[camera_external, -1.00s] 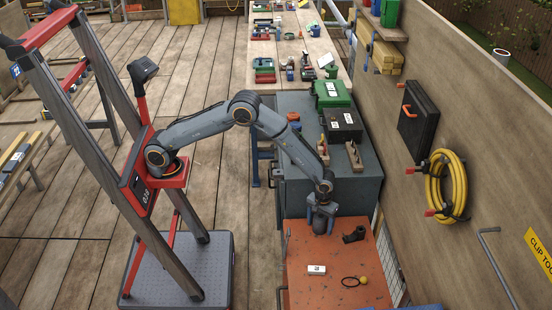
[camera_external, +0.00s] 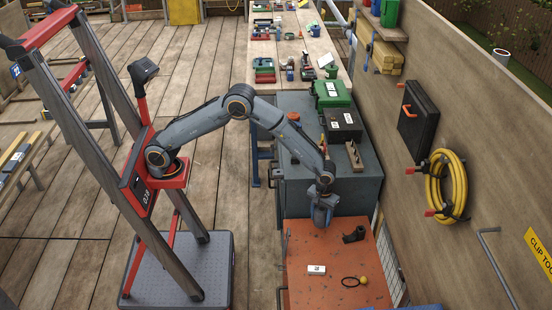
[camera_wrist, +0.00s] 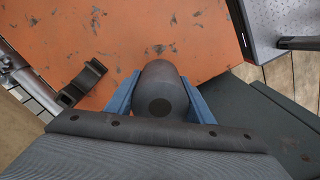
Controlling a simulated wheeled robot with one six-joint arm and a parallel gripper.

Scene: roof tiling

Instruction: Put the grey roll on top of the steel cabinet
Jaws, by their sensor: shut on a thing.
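The grey roll (camera_wrist: 160,84) is between the blue fingers of my gripper (camera_wrist: 160,98) in the wrist view, held with its end facing the camera. In the external view my gripper (camera_external: 322,210) hangs over the back end of the orange surface, close to the front of the steel cabinet (camera_external: 350,198). The roll shows only in part there, mostly hidden by the fingers. The cabinet's dark grey top stands higher than the orange surface and also shows at the right of the wrist view (camera_wrist: 250,112).
On the cabinet stand a green case (camera_external: 332,94), a black case (camera_external: 343,124) and wooden planes (camera_external: 354,156). The cabinet top's front part is bare.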

